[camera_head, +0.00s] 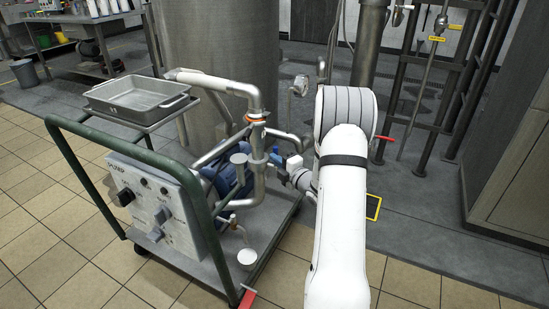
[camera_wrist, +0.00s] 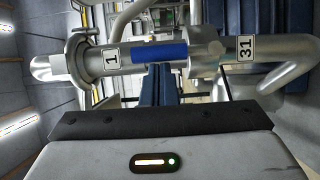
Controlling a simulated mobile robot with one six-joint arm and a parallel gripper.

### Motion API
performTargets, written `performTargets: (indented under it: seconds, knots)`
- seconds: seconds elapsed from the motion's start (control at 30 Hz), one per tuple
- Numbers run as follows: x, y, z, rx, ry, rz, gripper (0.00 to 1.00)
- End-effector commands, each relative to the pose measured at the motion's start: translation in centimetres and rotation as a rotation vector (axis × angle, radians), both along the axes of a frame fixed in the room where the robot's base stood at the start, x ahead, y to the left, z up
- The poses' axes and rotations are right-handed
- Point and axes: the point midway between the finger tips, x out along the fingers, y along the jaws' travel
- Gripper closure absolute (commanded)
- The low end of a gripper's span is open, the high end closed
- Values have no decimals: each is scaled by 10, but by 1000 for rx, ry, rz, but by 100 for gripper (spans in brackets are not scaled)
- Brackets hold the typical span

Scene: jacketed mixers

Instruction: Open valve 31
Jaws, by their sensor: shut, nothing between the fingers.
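In the wrist view, a steel pipe runs across the upper part with a blue valve handle (camera_wrist: 159,52) lying along it. A label reading 31 (camera_wrist: 245,48) sits to the right of the handle, and a label reading 1 (camera_wrist: 111,57) sits to its left.
A green-railed pump cart (camera_head: 150,210) stands on the tiled floor at left, carrying a metal tray (camera_head: 137,100) and piping. A large steel tank (camera_head: 217,60) stands behind it. A red handle (camera_head: 384,138) sticks out right of my arm. Floor at right front is clear.

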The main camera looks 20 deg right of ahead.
Motion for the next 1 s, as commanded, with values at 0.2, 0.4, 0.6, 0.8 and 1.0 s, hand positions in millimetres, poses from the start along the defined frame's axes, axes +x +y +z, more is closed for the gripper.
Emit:
performTargets:
  seconds: [0.2,0.4,0.6,0.8,1.0]
  knots:
    - [2,-7,2,21,14,-9,100]
    - [3,-9,2,20,12,-14,100]
    - [0,1,4,20,13,-12,100]
    - [-15,34,4,21,19,-2,100]
    - [-64,22,5,22,19,-2,100]
